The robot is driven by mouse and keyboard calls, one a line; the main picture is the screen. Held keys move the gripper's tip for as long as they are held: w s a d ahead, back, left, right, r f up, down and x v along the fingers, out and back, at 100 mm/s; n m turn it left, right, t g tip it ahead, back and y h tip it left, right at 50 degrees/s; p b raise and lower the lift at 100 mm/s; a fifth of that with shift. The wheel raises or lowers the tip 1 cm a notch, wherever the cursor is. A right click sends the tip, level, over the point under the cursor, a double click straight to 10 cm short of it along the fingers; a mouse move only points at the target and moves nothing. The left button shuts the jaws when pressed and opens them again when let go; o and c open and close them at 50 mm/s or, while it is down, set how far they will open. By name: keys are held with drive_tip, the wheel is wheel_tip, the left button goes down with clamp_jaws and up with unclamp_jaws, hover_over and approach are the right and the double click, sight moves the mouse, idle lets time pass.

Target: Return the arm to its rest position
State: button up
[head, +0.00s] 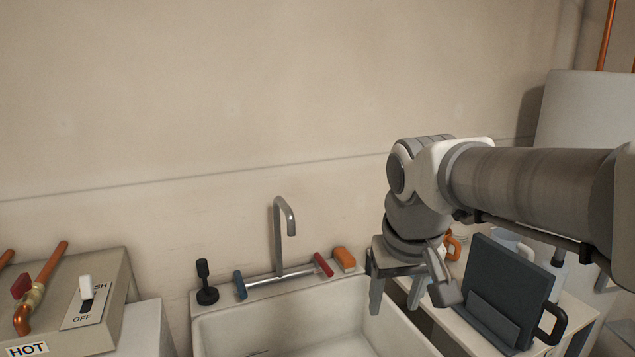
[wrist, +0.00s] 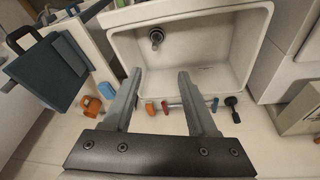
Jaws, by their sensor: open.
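My gripper (head: 408,292) hangs from the arm that reaches in from the right in the head view. Its fingers point down over the right edge of the white sink (head: 300,325). It is open and nothing shows between the fingers. In the wrist view the two fingers (wrist: 158,98) stand apart, with the sink (wrist: 188,22) beyond them.
A faucet (head: 278,230) with blue and red handles rises behind the sink. A black plunger-like item (head: 206,285) and an orange block (head: 344,259) sit on the ledge. A dark board in a stand (head: 503,285) is close right of my gripper. A switch box (head: 80,310) stands left.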

drive_tip(key=s+d+f+m+t, duration=0.1)
drive_tip(key=s+d+f+t, duration=0.1)
drive_tip(key=s, duration=0.9)
drive_tip(key=shift+s+d+f, duration=0.35)
drive_tip(key=shift+d+f, duration=0.1)
idle(1.0)
